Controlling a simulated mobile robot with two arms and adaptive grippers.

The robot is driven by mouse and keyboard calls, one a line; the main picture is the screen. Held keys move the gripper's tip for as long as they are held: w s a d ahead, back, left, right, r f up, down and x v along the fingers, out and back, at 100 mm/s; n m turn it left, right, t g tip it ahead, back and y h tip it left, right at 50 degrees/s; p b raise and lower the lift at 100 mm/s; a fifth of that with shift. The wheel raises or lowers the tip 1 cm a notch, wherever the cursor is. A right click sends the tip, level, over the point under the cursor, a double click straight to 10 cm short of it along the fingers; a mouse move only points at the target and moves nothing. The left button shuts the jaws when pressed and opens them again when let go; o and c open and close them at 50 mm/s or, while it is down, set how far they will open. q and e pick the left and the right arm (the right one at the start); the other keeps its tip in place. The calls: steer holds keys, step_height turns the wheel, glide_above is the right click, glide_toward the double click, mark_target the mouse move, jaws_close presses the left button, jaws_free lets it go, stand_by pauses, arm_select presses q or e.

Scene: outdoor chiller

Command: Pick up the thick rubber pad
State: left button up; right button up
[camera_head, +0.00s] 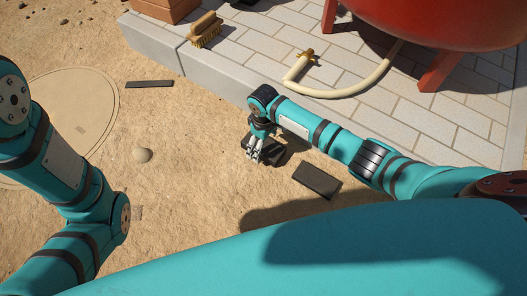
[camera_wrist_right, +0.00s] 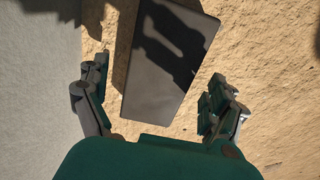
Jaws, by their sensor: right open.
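A dark, flat rectangular pad (camera_wrist_right: 168,65) lies on the sand between the spread fingers of my right gripper (camera_wrist_right: 160,105) in the right wrist view, partly under the arm's shadow. In the head view my right gripper (camera_head: 254,157) points down, open and empty, above this pad (camera_head: 272,156), which it and the arm partly hide. A second dark pad (camera_head: 317,180) lies on the sand to the right of it. A thinner dark strip (camera_head: 149,84) lies further left near the kerb. I cannot tell by sight which is the thick rubber pad. My left gripper is out of view.
A raised paved step (camera_head: 215,75) runs behind the sand. On it are a brush (camera_head: 205,29), a pale hose (camera_head: 345,92) and a red tank (camera_head: 440,20) on legs.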

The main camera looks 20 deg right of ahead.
steer(key=shift+f, duration=0.65)
steer(key=shift+r, duration=0.15)
steer(key=shift+c, duration=0.2)
steer(key=c, duration=1.6)
